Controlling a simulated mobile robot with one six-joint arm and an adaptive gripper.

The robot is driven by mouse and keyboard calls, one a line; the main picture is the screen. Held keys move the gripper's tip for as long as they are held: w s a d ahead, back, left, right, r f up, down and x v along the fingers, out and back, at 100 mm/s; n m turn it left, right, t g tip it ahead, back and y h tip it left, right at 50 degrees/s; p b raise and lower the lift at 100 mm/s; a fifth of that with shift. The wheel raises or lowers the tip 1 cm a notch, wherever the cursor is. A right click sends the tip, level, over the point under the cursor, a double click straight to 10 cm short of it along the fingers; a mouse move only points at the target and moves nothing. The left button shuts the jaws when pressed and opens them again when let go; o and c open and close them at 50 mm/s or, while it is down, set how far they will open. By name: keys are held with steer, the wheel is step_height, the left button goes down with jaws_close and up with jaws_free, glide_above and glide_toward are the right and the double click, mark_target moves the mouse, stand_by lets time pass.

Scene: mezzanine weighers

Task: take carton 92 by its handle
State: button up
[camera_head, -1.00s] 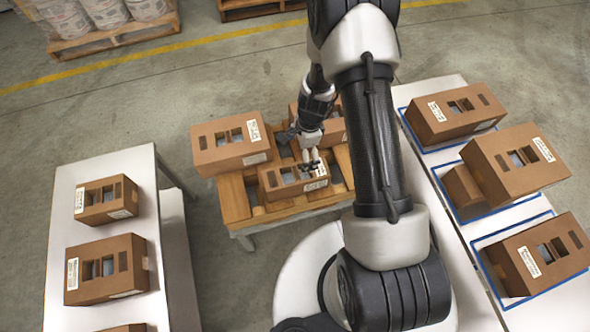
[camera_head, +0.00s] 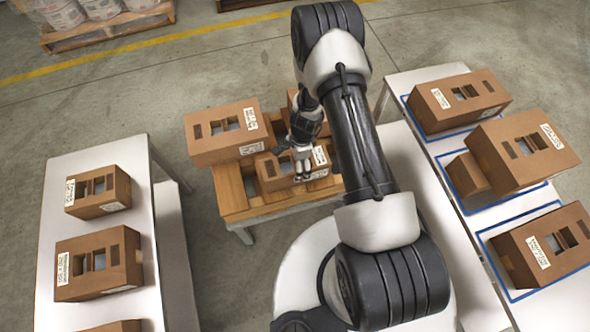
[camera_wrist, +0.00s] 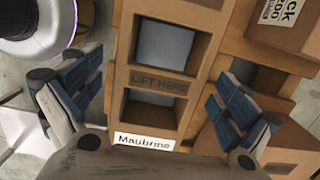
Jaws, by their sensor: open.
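A low brown carton (camera_head: 267,174) stands on the wooden stand, with my gripper (camera_head: 303,170) over its right part. In the wrist view a carton (camera_wrist: 122,92) lies between my open fingers (camera_wrist: 155,103), with two square openings in its top. The strip between the openings is the handle (camera_wrist: 158,84), printed "LIFT HERE". A white label (camera_wrist: 144,142) below it reads "Maubrine". The fingers are apart on both sides of the handle and hold nothing. No number 92 can be read on any carton, so I cannot tell from print which is carton 92.
A larger carton (camera_head: 226,131) and another carton behind my gripper share the wooden stand (camera_head: 233,199). Several cartons stand on the left table (camera_head: 113,155). Several more stand on the right table (camera_head: 407,84), among blue outlines. Bare floor lies between the left table and the stand.

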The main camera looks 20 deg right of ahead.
steer(key=f, duration=0.1)
steer(key=f+b, duration=0.1)
steer(key=f, duration=0.2)
steer(key=shift+a+f+b, duration=0.25)
steer(key=shift+a+b, duration=0.05)
steer(key=c, duration=1.9)
steer(key=shift+r, duration=0.15)
steer(key=shift+c, duration=0.2)
